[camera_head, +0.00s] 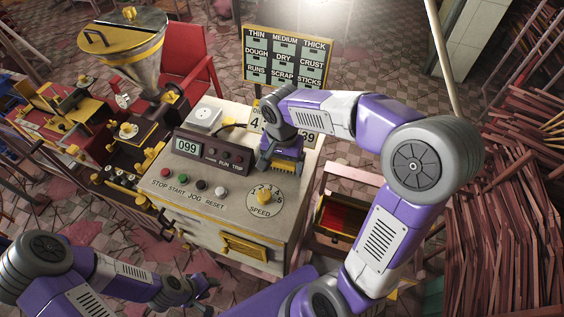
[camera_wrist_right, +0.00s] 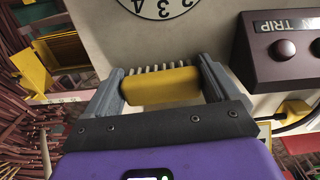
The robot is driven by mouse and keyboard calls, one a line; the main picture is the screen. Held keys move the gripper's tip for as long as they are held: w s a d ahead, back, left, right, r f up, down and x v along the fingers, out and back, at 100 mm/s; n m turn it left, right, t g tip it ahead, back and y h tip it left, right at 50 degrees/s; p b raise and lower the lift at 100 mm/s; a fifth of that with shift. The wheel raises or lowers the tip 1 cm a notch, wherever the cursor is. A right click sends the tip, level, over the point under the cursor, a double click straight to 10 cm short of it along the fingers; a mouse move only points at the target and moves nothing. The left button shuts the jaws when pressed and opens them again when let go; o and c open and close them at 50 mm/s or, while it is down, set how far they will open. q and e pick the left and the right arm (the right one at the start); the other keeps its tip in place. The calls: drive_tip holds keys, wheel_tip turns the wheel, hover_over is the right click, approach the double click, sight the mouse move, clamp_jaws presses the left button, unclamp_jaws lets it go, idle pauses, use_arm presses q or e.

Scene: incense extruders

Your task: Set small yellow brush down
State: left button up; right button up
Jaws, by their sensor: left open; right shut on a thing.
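The small yellow brush (camera_wrist_right: 160,86) is held between the two fingers of my right gripper (camera_wrist_right: 161,73), its pale bristles pointing away from the palm. In the head view the brush (camera_head: 284,168) shows as a yellow strip with bristles below my right gripper (camera_head: 281,160). It is at the right rear part of the pale control cabinet top (camera_head: 222,190), behind the speed dial (camera_head: 265,197) and right of the counter box (camera_head: 208,152). I cannot tell whether the bristles touch the top. My left gripper (camera_head: 208,291) is open and empty, low in front of the cabinet.
A hopper machine (camera_head: 128,45) stands at the left, with a red chair (camera_head: 190,65) behind. Bundled sticks (camera_head: 500,200) fill the right side.

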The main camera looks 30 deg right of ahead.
sight(281, 162)
drive_tip(key=shift+s+f, duration=0.1)
drive_tip(key=shift+f, duration=0.2)
drive_tip(key=o, duration=0.9)
drive_tip(key=shift+o, duration=0.8)
drive_tip(key=shift+a+f, duration=0.1)
drive_tip(key=shift+f, duration=0.05)
drive_tip(key=shift+s, duration=0.1)
drive_tip(key=shift+r, duration=0.4)
drive_tip(key=r, duration=0.2)
drive_tip(key=r+p, duration=0.1)
drive_tip(key=r, duration=0.5)
drive_tip(key=shift+w+p, duration=0.35)
drive_tip(key=shift+p, duration=0.05)
